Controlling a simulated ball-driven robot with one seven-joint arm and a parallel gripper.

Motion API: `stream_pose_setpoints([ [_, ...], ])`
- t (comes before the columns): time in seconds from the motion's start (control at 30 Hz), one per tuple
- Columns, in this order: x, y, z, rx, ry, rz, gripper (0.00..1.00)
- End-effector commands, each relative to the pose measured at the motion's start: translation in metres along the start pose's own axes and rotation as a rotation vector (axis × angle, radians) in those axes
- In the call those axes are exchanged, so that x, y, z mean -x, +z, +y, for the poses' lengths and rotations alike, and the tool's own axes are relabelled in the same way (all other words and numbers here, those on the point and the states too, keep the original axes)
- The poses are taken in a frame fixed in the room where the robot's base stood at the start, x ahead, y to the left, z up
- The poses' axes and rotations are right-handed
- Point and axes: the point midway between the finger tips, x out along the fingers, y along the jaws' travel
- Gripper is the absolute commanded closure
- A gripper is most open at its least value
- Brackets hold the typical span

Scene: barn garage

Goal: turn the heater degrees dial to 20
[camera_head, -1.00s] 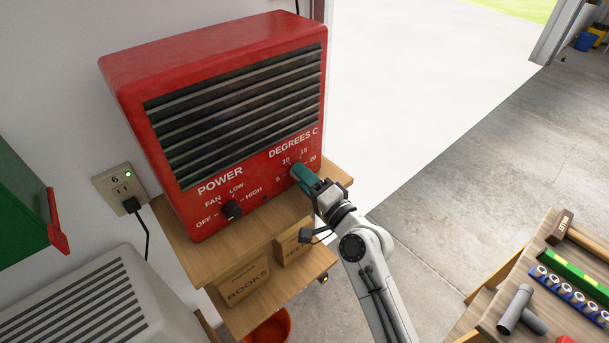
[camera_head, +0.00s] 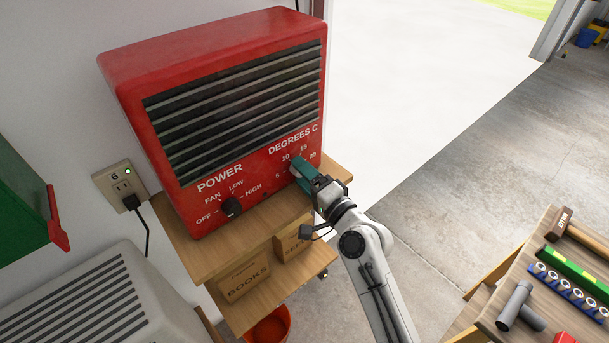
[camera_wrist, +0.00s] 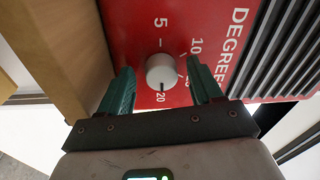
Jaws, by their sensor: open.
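The degrees dial (camera_wrist: 161,72) is a round pale grey knob on the red heater front, seen in the wrist view. A dark line on its face points at the printed 20 (camera_wrist: 160,97). In the head view the fingers hide the dial. The red heater (camera_head: 215,50) stands upright on a wooden shelf unit (camera_head: 195,253).
The black power knob (camera_head: 231,207) is left of my gripper on the heater front. An outlet (camera_head: 120,187) with a plugged cord is on the wall. Cardboard boxes (camera_head: 243,277) sit on the lower shelf. A workbench with tools (camera_head: 520,307) stands at right; floor between is clear.

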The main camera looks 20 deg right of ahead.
Motion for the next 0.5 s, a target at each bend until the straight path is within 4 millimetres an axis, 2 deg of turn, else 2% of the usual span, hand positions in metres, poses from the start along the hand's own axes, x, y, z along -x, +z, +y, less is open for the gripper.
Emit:
stream_pose_setpoints([
  [0.17, 0.015, 0.000, 0.003, 0.000, 0.002, 0.000, 0.35],
  [0.5, 0.079, 0.000, 0.004, 0.000, 0.003, 0.002, 0.35],
])
